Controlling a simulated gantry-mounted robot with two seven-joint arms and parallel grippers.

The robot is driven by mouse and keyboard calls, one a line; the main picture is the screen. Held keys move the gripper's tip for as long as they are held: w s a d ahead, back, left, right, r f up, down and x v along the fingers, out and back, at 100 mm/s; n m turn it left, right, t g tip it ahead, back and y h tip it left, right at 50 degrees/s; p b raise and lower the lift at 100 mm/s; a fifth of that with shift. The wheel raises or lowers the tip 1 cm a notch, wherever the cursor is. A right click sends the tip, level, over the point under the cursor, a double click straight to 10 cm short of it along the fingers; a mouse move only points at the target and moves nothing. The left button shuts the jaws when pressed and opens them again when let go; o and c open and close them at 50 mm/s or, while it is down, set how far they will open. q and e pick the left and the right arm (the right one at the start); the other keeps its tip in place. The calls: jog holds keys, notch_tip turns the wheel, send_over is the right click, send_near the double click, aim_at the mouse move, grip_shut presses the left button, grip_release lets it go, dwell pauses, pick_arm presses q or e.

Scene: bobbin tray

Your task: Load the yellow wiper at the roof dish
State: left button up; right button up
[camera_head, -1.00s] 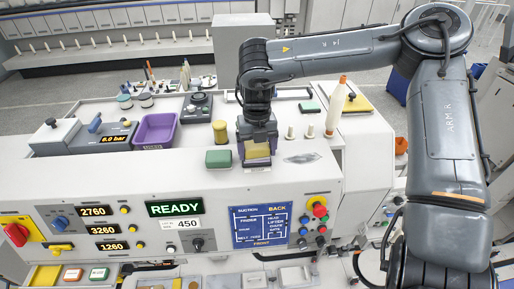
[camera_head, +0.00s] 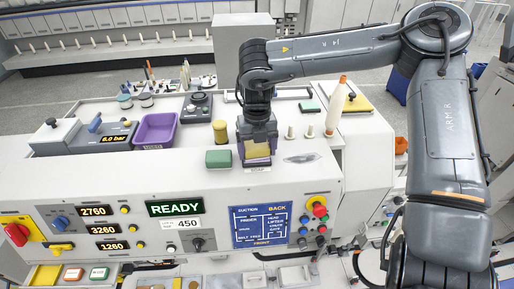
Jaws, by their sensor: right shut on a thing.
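My right gripper (camera_head: 257,141) points straight down over the roof of the machine, near its front edge. It is shut on a yellow block (camera_head: 257,150), which looks like the yellow wiper. The block is low at the roof surface; I cannot tell whether it touches. A purple edge shows around and below the block, partly hidden by my gripper. I cannot tell whether this is a dish or part of the gripper. My left gripper is not in view.
A green sponge-like block (camera_head: 218,158) and a yellow cylinder (camera_head: 220,132) stand just left of my gripper. A flat grey piece (camera_head: 302,158) lies to its right, near white pegs (camera_head: 290,132) and a tall white cone (camera_head: 336,105). A purple bin (camera_head: 155,129) is further left.

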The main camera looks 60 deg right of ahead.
aim_at(258, 147)
notch_tip(258, 147, up, 7)
jog(key=p, duration=0.5)
jog(key=shift+f+p, duration=0.1)
jog(key=shift+p, duration=0.3)
jog(key=shift+s+d, duration=0.1)
